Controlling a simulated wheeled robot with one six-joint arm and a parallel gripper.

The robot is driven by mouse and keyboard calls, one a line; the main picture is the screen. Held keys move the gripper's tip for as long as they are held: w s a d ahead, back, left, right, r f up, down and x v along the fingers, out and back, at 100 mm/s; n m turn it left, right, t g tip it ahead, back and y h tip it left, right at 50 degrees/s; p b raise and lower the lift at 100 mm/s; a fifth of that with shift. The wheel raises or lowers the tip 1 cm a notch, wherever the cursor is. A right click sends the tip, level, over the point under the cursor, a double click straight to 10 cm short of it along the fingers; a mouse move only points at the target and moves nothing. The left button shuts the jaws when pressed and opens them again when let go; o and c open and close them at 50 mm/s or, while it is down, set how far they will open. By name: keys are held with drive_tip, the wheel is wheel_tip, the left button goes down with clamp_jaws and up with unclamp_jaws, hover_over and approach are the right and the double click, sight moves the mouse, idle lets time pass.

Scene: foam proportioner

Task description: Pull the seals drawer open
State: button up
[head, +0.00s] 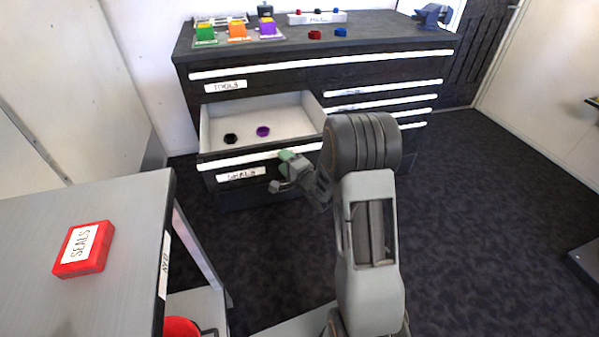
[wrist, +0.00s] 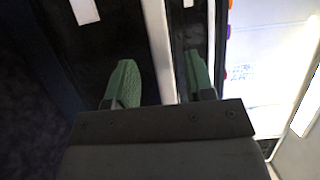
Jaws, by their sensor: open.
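The seals drawer (head: 218,164), labelled SEALS, stands pulled out from the left side of the dark cabinet. A white handle strip (head: 242,159) runs along its front. Its light interior holds a black piece (head: 231,138) and a purple piece (head: 263,131). My gripper (head: 284,168) is at the right part of the drawer front. In the wrist view the two green fingers of my gripper (wrist: 160,82) are apart, and the white handle strip (wrist: 156,45) shows between them. I cannot tell whether either finger touches it.
A red SEALS box (head: 84,249) lies on the grey table at the left. The cabinet top (head: 385,35) carries coloured pieces and a blue vise (head: 432,16). A TOOLS drawer (head: 320,66) above is shut. Dark floor (head: 480,220) is clear at the right.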

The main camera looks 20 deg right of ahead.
drive_tip(key=v, duration=0.8)
drive_tip(key=shift+s+p, duration=0.35)
drive_tip(key=shift+p, duration=0.1)
drive_tip(key=shift+d, duration=0.1)
